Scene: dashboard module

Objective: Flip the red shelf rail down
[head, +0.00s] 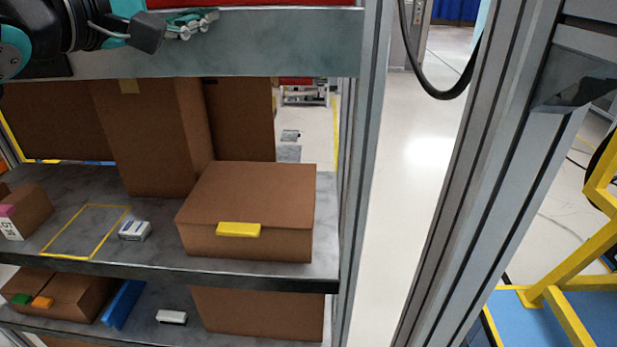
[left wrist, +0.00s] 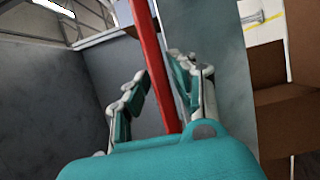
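The red shelf rail (head: 260,3) shows as a thin strip along the top edge of the head view, above a grey shelf panel. In the left wrist view the red rail (left wrist: 152,65) runs lengthwise between my left gripper's fingers. My left gripper (head: 190,22) is at the upper left of the head view, in front of the panel, near the left part of the rail. In the left wrist view its fingers (left wrist: 158,85) are apart, one on each side of the rail, with gaps visible. Most of the rail is cut off by the head view. My right gripper is not in view.
Below the panel (head: 220,56), shelves hold cardboard boxes, including one with a yellow tab (head: 248,210). A grey upright post (head: 362,170) bounds the shelf on the right. Another thick post (head: 480,180) stands farther right. Open floor lies between the posts.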

